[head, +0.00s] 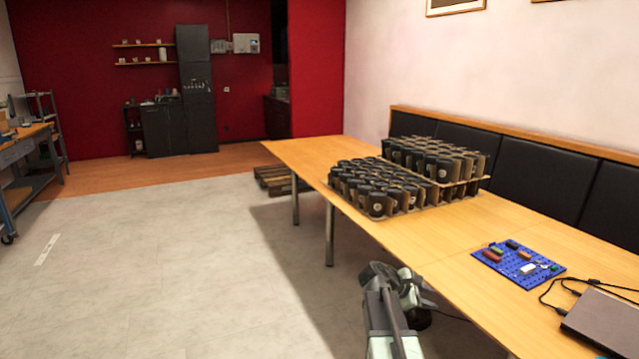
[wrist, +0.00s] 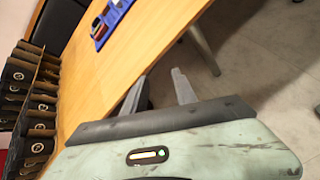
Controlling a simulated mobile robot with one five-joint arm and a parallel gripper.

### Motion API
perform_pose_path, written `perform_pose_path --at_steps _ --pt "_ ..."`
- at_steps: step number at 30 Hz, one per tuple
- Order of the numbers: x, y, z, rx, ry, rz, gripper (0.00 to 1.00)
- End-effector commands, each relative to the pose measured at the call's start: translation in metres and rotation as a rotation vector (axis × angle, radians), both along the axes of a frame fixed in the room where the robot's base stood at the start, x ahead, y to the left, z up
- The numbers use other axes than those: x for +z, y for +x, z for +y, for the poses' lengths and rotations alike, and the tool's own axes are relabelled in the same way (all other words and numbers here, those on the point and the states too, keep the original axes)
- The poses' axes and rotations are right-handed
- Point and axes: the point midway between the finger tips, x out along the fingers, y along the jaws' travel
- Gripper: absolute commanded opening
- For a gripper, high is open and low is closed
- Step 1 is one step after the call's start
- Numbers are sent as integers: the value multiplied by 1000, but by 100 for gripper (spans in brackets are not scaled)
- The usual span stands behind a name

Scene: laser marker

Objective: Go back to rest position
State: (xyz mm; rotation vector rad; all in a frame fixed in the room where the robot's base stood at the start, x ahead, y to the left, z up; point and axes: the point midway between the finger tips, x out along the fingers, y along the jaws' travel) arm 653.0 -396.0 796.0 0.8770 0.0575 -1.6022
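My arm (head: 385,315) shows at the bottom of the head view, beside the near long edge of the wooden table. In the wrist view, the two fingers of my gripper (wrist: 160,88) stand apart, with nothing held between them. The gripper is close to the table edge, with the tabletop on one side and bare floor on the other. How far it is above or below the tabletop is hard to tell.
The table (head: 465,235) carries trays of black cups (head: 385,190), a blue board with small coloured parts (head: 518,265) and a dark laptop (head: 605,320) with cables. A black padded bench (head: 535,172) runs behind. A pallet (head: 280,180) lies beyond the table. The floor (head: 170,265) at left is clear.

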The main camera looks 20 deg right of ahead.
Motion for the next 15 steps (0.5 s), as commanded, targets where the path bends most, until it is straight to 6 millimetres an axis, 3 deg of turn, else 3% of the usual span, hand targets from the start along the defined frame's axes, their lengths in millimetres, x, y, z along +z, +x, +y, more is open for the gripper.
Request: perform_pose_path --at_steps 1,6,9,12,15 --pt "-11 7 44 15 58 -46 33" --pt "-52 14 186 -29 324 -206 33" --pt "-72 1 256 -112 484 -273 33" --pt "-87 -20 311 -240 636 -324 33" --pt "-100 -50 351 -466 791 -374 33"
